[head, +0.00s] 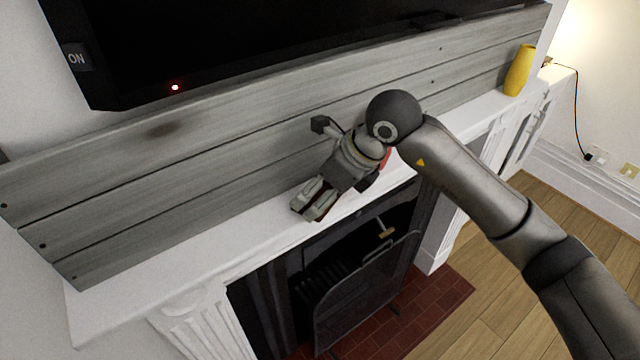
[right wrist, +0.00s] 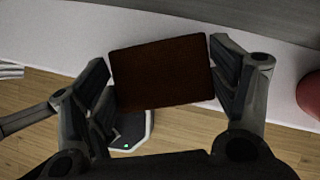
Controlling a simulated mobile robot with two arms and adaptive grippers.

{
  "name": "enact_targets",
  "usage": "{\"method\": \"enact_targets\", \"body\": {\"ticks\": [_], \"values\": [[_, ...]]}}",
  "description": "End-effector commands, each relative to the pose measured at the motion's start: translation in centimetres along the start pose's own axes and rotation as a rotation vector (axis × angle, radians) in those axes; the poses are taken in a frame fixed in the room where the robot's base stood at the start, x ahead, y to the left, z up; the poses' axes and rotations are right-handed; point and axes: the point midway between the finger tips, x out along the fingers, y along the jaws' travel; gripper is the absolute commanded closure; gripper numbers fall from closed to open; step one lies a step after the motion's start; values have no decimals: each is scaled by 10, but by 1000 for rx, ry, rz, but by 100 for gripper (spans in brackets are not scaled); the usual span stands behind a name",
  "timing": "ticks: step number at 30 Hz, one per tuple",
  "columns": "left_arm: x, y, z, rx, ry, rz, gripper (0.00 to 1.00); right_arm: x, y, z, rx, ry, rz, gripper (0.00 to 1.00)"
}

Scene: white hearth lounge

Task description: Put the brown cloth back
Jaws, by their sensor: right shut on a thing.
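The brown cloth (right wrist: 162,74) shows in the right wrist view as a flat, dark brown rectangle between the two fingers of my right gripper (right wrist: 162,80). The gripper is shut on it. In the head view, my right gripper (head: 313,203) points down and to the left over the front part of the white mantel shelf (head: 190,255). The cloth is mostly hidden there by the fingers, with only a little brown showing near the tips. I cannot tell whether the cloth touches the shelf. My left gripper is not in view.
A yellow vase (head: 519,71) stands at the shelf's far right end. A red object (right wrist: 309,96) is partly hidden beside my right gripper. A black screen (head: 270,40) hangs above grey planks. The shelf's left stretch is clear. A fireplace screen (head: 365,290) stands below.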

Motion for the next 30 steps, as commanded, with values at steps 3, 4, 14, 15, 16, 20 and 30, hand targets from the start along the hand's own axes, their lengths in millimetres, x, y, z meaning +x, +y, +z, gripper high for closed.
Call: {"method": "enact_targets", "body": {"ticks": [3, 4, 14, 15, 16, 20, 30], "values": [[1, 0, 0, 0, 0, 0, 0, 0, 0, 0, -1, -1, 0, 45], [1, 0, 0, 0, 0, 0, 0, 0, 0, 0, -1, -1, 0, 45], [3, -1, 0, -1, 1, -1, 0, 2, 0, -1, 0, 0, 0, 0], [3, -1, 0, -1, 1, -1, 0, 2, 0, -1, 0, 0, 0, 0], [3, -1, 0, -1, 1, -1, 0, 2, 0, -1, 0, 0, 0, 0], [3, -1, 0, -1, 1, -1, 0, 2, 0, -1, 0, 0, 0, 0], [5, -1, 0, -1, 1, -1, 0, -10, -1, 0, -1, -2, -3, 0]]}}
